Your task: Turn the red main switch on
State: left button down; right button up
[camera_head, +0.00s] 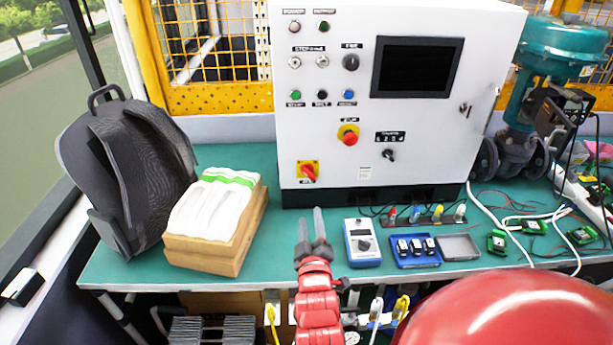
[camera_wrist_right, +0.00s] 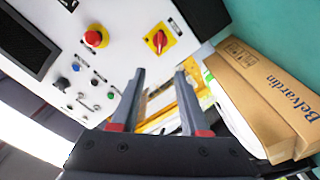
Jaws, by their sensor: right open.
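The red main switch (camera_head: 308,172) is a rotary handle on a square yellow plate, low on the left of the white cabinet's front (camera_head: 290,132). It also shows in the right wrist view (camera_wrist_right: 159,41), beyond the fingertips. I cannot read whether it is on or off. My right gripper (camera_head: 311,216) is open and empty, with its fingers pointing toward the cabinet, below the switch in the head view. Both fingers also show in the right wrist view (camera_wrist_right: 160,75), apart from the switch. My left gripper is not in view.
A red emergency stop button (camera_head: 349,135) sits above and right of the switch. A cardboard box (camera_head: 209,255) with white bags and a dark backpack (camera_head: 125,165) stand left. A blue-white meter (camera_head: 362,243) and a blue tray (camera_head: 416,263) lie right on the green table (camera_head: 140,265).

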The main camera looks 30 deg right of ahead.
jog(key=b, duration=0.7)
send_near(306, 175)
jog(key=x, duration=0.9)
jog(key=shift+d+r+p, duration=0.1)
jog(key=shift+p, duration=0.2)
grip_shut()
